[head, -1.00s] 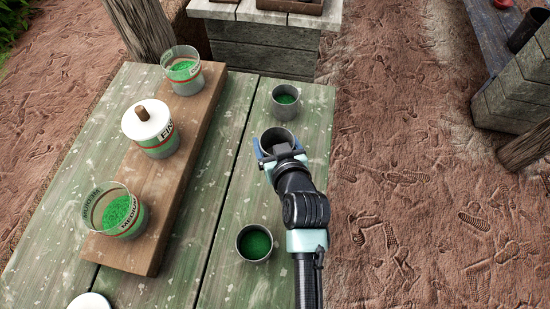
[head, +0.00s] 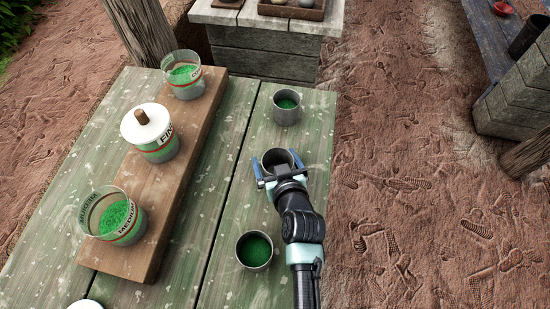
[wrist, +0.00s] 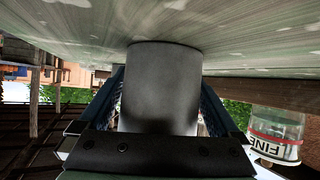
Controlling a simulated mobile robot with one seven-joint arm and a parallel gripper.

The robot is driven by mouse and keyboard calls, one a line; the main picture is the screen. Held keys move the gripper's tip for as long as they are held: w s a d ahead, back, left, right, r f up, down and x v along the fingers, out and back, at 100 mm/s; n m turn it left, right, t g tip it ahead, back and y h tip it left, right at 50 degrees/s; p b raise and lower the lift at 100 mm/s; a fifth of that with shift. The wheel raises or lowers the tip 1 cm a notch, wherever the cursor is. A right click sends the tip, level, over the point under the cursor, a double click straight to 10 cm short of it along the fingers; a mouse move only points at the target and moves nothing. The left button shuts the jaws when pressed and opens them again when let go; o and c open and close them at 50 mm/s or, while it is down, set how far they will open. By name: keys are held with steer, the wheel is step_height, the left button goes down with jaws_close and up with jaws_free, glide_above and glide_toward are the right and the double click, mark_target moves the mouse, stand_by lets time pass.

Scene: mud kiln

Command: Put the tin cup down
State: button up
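The tin cup (head: 277,157) is a plain grey cup at the right side of the green plank table (head: 190,290). It stands upright, and its inside looks dark, with no green powder showing. In the wrist view, which is upside down, the cup (wrist: 162,85) meets the table top (wrist: 90,25) with its base. My gripper (head: 275,161) reaches from the near side with one blue finger on each side of the cup. The fingers look spread, with a narrow gap beside the cup, so it appears open around it.
Tin cups of green powder stand beyond (head: 287,106) and nearer (head: 254,250). A wooden board (head: 165,210) on the left carries a COARSE-side jar (head: 183,84), the lidded FINE jar (head: 160,150) and the MEDIUM jar (head: 125,238). The table's right edge is close to my gripper.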

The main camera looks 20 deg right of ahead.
steer(key=shift+r, duration=0.1)
steer(key=shift+r, duration=0.15)
steer(key=p+v, duration=0.1)
steer(key=v, duration=1.1)
steer(key=shift+s, duration=0.1)
steer(key=w+a+r+t, duration=0.2)
steer(key=w+r, duration=0.2)
steer(key=r, duration=0.5)
steer(key=w+a+r+n+t, duration=0.1)
steer(key=w+r+t, duration=0.25)
steer(key=r, duration=0.55)
steer(key=w+a+r+t, duration=0.1)
steer(key=w+a+r, duration=0.1)
steer(key=w+r, duration=0.5)
steer(key=s+a+r+t, duration=0.2)
steer(key=s+r+t, duration=0.1)
steer(key=r, duration=0.8)
steer(key=s+a+r+t+y, duration=0.1)
steer(key=s+a+r+t, duration=0.2)
steer(key=r, duration=0.9)
steer(key=s+a+r+t+y, duration=0.1)
steer(key=s+a+r+t, duration=0.2)
steer(key=s+r, duration=0.3)
step_height(320, 180, up, 5)
steer(key=shift+r+n, duration=0.2)
steer(key=shift+n, duration=0.1)
